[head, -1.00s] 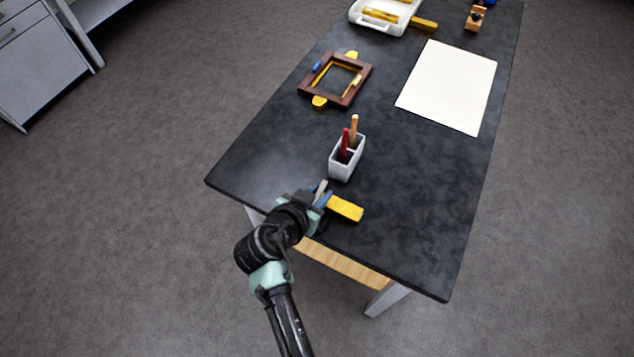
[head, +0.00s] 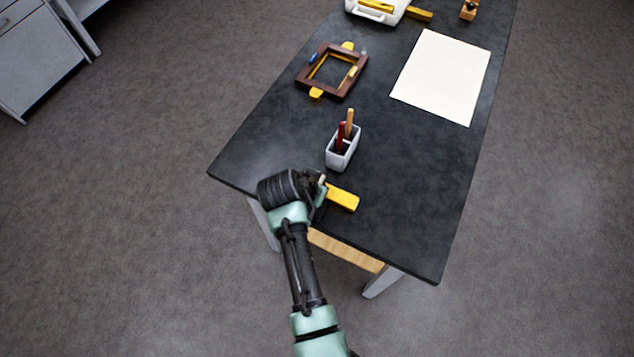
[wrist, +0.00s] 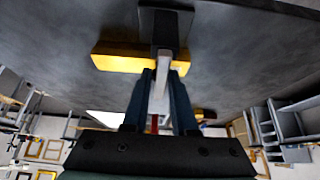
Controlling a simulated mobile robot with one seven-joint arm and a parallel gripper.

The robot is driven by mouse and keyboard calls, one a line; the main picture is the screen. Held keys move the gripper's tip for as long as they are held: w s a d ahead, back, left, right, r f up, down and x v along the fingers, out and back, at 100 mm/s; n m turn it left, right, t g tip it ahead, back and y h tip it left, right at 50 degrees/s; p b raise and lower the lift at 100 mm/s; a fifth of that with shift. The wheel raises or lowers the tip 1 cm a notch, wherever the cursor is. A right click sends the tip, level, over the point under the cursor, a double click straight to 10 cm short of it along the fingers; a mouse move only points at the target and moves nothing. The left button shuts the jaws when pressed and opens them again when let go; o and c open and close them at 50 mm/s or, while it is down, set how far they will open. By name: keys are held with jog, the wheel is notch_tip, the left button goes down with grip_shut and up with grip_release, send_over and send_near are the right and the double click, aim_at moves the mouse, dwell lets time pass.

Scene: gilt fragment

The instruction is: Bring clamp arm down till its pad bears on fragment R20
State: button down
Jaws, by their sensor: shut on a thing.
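A yellow gilt bar (head: 342,197), seemingly fragment R20 though no label shows, lies near the table's front edge. It also shows in the wrist view (wrist: 118,57). My gripper (wrist: 163,82) has its two blue fingers shut on a pale grey bar (wrist: 162,68), seemingly the clamp arm. A dark square block (wrist: 164,27) is at the bar's far end, overlapping the gilt bar in view; whether it is the pad or the clamp's base is unclear. Contact with the fragment cannot be told. In the head view my wrist mostly hides my gripper (head: 321,188) and the clamp.
A white holder (head: 342,158) with a red and an orange stick stands just behind the gilt bar. Farther back are a brown frame (head: 301,78), a white sheet (head: 443,78) and a white tray (head: 375,14). The table's right front is clear.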

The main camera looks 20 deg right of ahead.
jog(key=c, duration=0.9)
grip_release()
jog(key=shift+r, duration=0.1)
jog(key=v, duration=1.2)
jog(key=shift+s+a+r+b, duration=0.2)
jog(key=shift+r+b, duration=0.1)
jog(key=shift+b, duration=0.1)
